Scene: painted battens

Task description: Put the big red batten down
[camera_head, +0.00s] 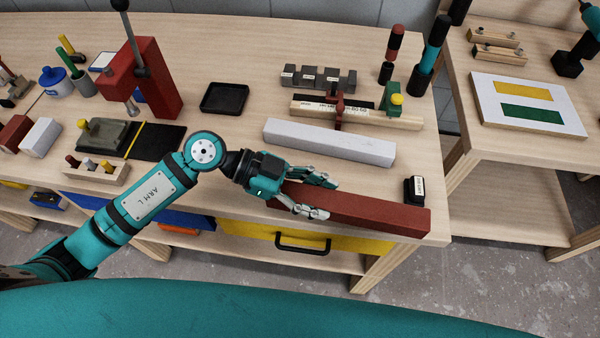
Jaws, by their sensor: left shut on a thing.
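The big red batten (375,213) is a long dark red bar at the front right edge of the workbench (228,165). My left gripper (318,198) is shut on it near its left end, with fingers on both sides. The batten is roughly level, its free end pointing right. I cannot tell whether it touches the bench top or is held just above it. The gripper hides part of its left end. My right gripper is not in view.
A long white batten (328,142) lies behind the red one. A small black object with a white label (414,190) stands close to its right end. A red clamp stand (150,80) and black tray (224,98) are further back. A side table holds a white board (528,104).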

